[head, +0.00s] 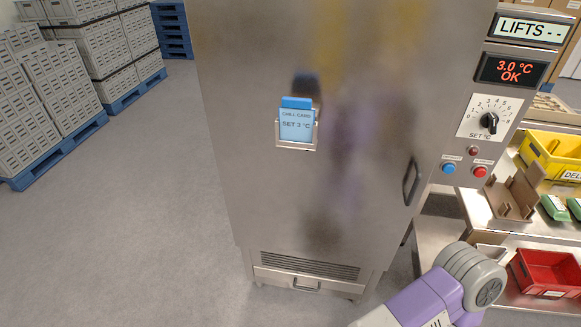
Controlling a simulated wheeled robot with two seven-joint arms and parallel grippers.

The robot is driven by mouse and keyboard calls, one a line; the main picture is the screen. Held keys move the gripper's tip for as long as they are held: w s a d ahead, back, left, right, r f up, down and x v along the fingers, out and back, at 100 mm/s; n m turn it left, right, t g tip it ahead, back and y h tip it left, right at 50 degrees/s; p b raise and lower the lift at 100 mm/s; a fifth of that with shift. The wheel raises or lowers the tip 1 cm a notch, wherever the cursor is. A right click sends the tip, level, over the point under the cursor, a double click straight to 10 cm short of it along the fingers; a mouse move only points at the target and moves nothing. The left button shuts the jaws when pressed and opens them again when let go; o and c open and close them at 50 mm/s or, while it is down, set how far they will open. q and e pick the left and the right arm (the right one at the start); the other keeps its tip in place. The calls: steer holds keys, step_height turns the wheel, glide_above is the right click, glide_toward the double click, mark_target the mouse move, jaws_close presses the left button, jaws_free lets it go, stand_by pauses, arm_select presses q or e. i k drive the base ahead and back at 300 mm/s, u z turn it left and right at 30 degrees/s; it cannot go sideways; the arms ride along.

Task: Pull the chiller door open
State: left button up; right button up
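The chiller door (250,190) is a large brushed-steel panel in the middle of the head view. It looks shut, with no clear gap along its right edge. Its dark upright handle (411,182) is on the right side of the door, and no gripper is on it. A blue chill card (297,123) reading "SET 3 °C" sits in a holder on the door. A purple and grey link of my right arm shows at the lower right, below and right of the handle. Neither gripper is in view.
Right of the door are a temperature display (511,69) reading 3.0 °C OK, a dial (488,122) and buttons. A steel bench (490,222) holds a yellow bin (552,152); a red bin (548,272) is lower. Open floor (130,230) lies left; stacked grey crates (45,110) stand behind.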

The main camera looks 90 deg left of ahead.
mark_target(387, 81)
steer(key=u, duration=2.65)
steer(key=k, duration=0.5)
steer(key=z, duration=1.35)
steer(key=i, duration=1)
steer(key=u, duration=1.7)
